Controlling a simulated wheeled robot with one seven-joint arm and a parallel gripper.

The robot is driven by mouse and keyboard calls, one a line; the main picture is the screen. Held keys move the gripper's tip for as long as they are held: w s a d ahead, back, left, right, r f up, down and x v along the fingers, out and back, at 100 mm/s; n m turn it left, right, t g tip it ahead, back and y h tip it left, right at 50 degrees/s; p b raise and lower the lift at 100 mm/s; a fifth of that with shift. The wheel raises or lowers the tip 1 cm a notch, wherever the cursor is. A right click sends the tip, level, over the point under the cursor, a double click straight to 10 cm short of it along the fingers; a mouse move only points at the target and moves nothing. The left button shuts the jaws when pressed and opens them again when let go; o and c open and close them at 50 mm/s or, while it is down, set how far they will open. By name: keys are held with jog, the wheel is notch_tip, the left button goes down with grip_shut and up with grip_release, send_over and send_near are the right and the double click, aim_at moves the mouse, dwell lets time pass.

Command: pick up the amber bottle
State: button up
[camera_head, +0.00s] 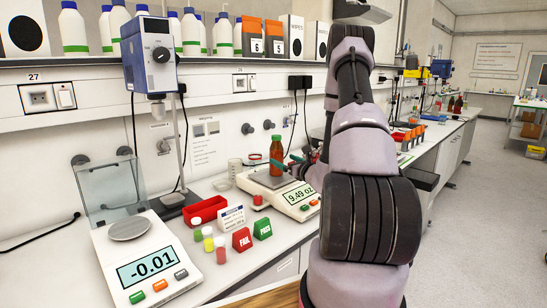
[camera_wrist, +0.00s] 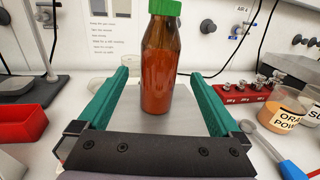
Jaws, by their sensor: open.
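The amber bottle (camera_head: 276,156), reddish-brown with a green cap, stands upright on the pan of a white scale (camera_head: 296,200) that reads 9.49 oz. In the wrist view the bottle (camera_wrist: 158,70) stands in the middle, between the two green fingers of my gripper (camera_wrist: 158,80). The fingers are open, with a gap on each side of the bottle. Its cap is partly cut off by the top edge of that view. In the head view my gripper (camera_head: 284,164) is beside the bottle, partly hidden by my arm.
A second scale (camera_head: 148,262) reading -0.01 stands at the left. A red tray (camera_head: 207,210), small capped vials and FAIL and PASS blocks (camera_head: 242,239) lie between the scales. In the wrist view, a red weight rack (camera_wrist: 238,98) and a jar (camera_wrist: 283,112) stand right of my gripper.

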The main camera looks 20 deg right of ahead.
aim_at(272, 153)
jog(key=w, duration=0.3)
jog(key=w+a, duration=0.1)
jog(key=w, duration=0.5)
jog(key=shift+a+r, duration=0.15)
jog(key=shift+a, duration=0.05)
grip_shut()
